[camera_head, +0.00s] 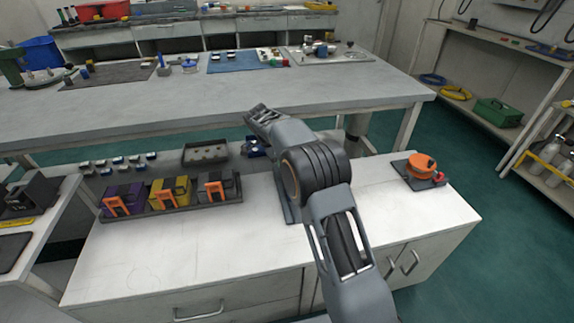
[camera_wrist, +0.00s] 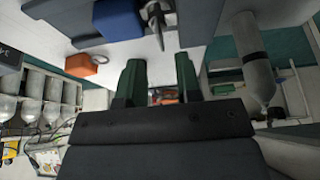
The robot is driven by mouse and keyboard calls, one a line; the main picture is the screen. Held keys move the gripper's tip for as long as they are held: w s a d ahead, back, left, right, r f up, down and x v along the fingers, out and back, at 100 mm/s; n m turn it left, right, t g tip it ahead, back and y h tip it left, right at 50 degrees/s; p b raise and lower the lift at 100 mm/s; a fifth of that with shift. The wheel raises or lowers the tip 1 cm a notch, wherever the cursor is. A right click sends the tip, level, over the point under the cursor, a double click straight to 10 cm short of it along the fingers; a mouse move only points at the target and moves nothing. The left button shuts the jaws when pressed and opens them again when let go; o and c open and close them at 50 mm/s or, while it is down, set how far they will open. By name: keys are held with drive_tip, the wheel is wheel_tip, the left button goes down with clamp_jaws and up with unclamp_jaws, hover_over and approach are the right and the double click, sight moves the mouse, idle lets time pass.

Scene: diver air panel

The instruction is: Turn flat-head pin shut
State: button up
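My gripper (camera_head: 260,113) is raised over the back of the near white bench in the head view. In the wrist view its two dark green fingers (camera_wrist: 158,72) stand apart with nothing between them. A thin grey metal piece (camera_wrist: 158,28), perhaps the flat-head pin, shows near the top of the wrist view, ahead of the fingers and apart from them. It sits beside a blue block (camera_wrist: 119,19) on a grey fixture. In the head view a small blue part (camera_head: 254,148) shows just below my gripper. The pin cannot be made out there, and my arm covers part of that area.
A dark rack (camera_head: 160,214) holds purple, yellow and grey boxes with orange handles. An orange round item (camera_head: 421,164) sits on a plate (camera_head: 399,169) at the bench's right. A long grey table (camera_head: 180,113) stands behind. The bench front is clear.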

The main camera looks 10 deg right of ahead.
drive_tip(key=p+v, duration=0.2)
drive_tip(key=v, duration=0.7)
drive_tip(key=shift+r, duration=0.1)
wheel_tip(320, 180, down, 4)
drive_tip(key=s+n+y, duration=0.1)
drive_tip(key=s+n, duration=0.1)
drive_tip(key=n, duration=0.6)
drive_tip(key=s+d+r+n+t+y+p, duration=0.1)
drive_tip(key=s+r+n+p, duration=0.4)
drive_tip(key=s+r+p, duration=0.6)
drive_tip(key=s+d+r+n+t+y+p, duration=0.2)
drive_tip(key=s+d+r+n+p, duration=0.3)
drive_tip(key=s+r+p, duration=0.7)
drive_tip(key=shift+s+d+r+t+y, duration=0.15)
drive_tip(key=shift+s+r+t+y, duration=0.2)
drive_tip(key=shift+s+r, duration=2.45)
drive_tip(key=shift+s+f, duration=0.6)
